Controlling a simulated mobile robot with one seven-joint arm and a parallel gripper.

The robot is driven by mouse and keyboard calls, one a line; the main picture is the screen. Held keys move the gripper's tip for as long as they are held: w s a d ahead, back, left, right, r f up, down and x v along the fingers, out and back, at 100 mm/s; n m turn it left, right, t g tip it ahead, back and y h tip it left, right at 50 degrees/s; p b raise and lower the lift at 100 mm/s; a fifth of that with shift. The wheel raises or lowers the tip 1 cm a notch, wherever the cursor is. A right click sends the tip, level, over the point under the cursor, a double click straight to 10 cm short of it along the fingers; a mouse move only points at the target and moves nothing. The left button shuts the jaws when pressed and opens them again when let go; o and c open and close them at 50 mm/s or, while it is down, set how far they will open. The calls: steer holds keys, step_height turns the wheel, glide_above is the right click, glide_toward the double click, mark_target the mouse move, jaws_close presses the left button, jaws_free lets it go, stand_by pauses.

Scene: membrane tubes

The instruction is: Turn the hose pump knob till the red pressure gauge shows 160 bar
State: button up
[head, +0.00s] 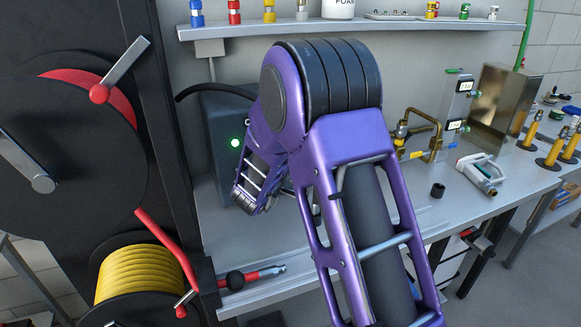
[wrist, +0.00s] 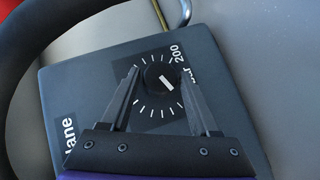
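The round black knob (wrist: 161,77) is in the middle of the wrist view, on the dark panel of a box (wrist: 85,85). Its white pointer line slants to the lower right. White tick marks ring it, with "200" printed at the upper right. My gripper (wrist: 160,72) is open, with one finger on each side of the knob and a visible gap to it. In the head view the dark box (head: 217,120) has a lit green lamp (head: 235,143), and my purple arm covers its right part. The knob is hidden there. No red pressure gauge can be made out in either view.
A shelf (head: 350,28) with small coloured parts runs above the box. The grey bench (head: 400,205) carries fittings and a metal block (head: 500,105) to the right. Large black reels with a yellow hose (head: 138,273) stand at the left. A black hose crosses the wrist view's left edge.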

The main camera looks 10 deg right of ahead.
jaws_close()
steer(key=shift+r+p, duration=0.15)
steer(key=shift+p, duration=0.25)
